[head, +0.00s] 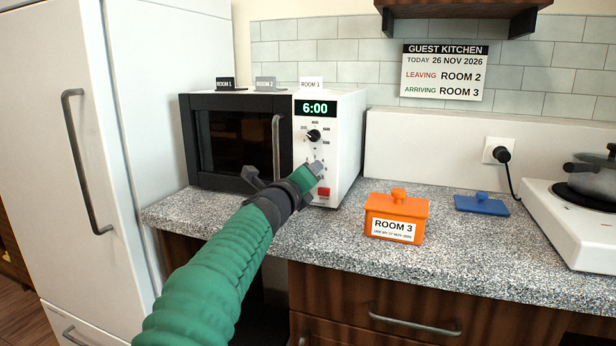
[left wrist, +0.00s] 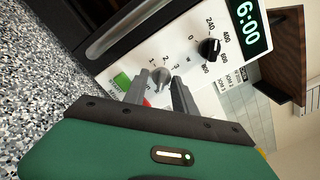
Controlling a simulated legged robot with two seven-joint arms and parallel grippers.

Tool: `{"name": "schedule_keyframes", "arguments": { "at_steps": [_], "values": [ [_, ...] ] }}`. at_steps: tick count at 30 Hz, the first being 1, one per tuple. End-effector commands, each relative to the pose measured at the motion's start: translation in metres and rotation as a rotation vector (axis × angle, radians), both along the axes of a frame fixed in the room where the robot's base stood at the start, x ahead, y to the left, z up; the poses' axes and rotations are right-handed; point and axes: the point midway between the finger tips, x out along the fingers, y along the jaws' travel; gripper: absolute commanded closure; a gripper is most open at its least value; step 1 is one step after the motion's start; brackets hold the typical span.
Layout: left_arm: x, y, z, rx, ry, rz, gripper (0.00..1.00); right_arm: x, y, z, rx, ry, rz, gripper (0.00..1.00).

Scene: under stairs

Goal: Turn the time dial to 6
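The white and black microwave (head: 346,130) stands on the counter against the wall, and its green display (head: 315,108) reads 6:00. The lower dial, grey, shows in the left wrist view (left wrist: 161,74) with small numbers around it. In the head view my gripper mostly hides it, and I cannot read its pointer. The upper dial (head: 313,135) is black; its numbers such as 600 and 800 show in the left wrist view. My left gripper (left wrist: 159,82) is open, with its fingers apart on either side of the lower dial. Contact is unclear. My right gripper is out of view.
A red button (head: 323,192) lies below the dials. An orange lidded box (head: 396,208) labelled ROOM 3 and a blue lid (head: 481,204) are on the counter to the right. A hob (head: 570,235) with a pot stands farther right. A white fridge (head: 150,120) is left.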

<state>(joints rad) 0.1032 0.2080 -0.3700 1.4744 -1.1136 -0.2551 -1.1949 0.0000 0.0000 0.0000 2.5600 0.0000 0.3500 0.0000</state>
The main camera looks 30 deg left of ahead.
Motion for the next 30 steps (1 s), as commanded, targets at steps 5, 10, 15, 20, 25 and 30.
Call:
{"name": "schedule_keyframes", "arguments": {
  "at_steps": [5, 10, 15, 20, 25, 30],
  "values": [
    [-0.018, -0.005, 0.000, -0.002, -0.003, -0.001, 0.68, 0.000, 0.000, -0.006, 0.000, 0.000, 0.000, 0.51],
    [-0.064, -0.015, 0.000, -0.003, -0.005, 0.000, 0.68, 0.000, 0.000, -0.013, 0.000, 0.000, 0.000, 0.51],
    [-0.114, -0.027, 0.000, -0.002, -0.003, 0.000, 0.68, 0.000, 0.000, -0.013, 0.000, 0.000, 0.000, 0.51],
    [-0.143, -0.034, 0.010, -0.007, 0.012, -0.005, 0.68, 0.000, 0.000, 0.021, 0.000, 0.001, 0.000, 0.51],
    [-0.155, -0.038, 0.006, -0.005, 0.010, -0.008, 0.68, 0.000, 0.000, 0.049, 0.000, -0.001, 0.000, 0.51],
    [-0.162, -0.038, 0.000, -0.001, 0.005, 0.001, 0.68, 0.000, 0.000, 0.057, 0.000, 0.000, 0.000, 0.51]
  ]
}}
